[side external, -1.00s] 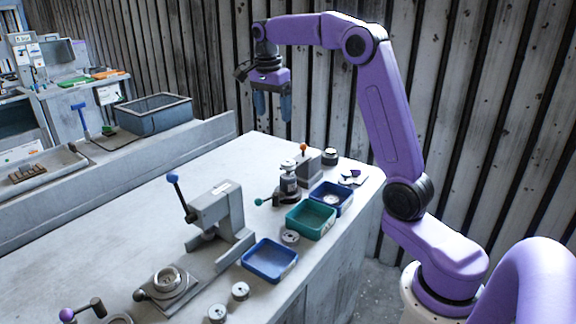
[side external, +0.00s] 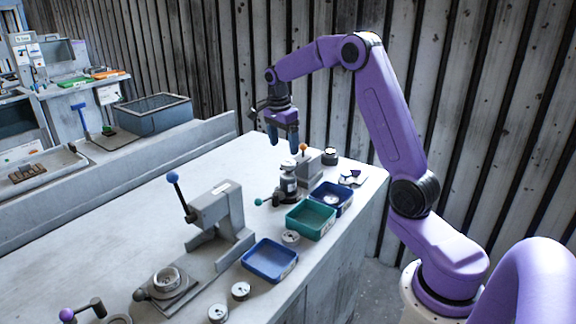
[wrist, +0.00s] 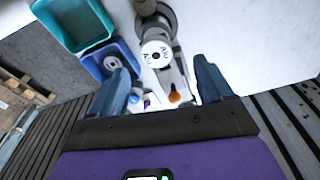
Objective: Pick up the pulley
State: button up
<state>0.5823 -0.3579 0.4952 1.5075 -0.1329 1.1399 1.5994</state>
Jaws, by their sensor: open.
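No part is plainly marked as the pulley. One possible candidate is a small round grey-white disc (side external: 331,200) with a dark centre, lying in the small blue tray (side external: 345,188). The disc (wrist: 113,63) and blue tray (wrist: 95,66) also show in the wrist view, left of centre beside my left finger. My gripper (side external: 284,139) is open and empty, pointing down above the back of the bench, behind the small press. In the wrist view, my gripper's (wrist: 160,74) fingers are spread either side of the press.
The small press (side external: 289,182) has an orange-knobbed block behind it. A teal tray (side external: 311,220), a larger blue tray (side external: 270,260) and several loose round parts line the bench's right edge. A tall lever press (side external: 218,215) stands nearer.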

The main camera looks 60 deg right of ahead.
aim_at(288, 162)
jog(key=shift+s+d+f, duration=0.15)
jog(key=shift+f, duration=0.8)
jog(key=shift+s+d+f, duration=0.1)
jog(key=shift+s+f, duration=0.05)
jog(key=shift+f, duration=0.8)
jog(key=shift+s+d+f, duration=0.15)
jog(key=shift+f, duration=0.8)
jog(key=shift+c, duration=0.3)
jog(key=c, duration=1.1)
jog(key=shift+r, duration=0.1)
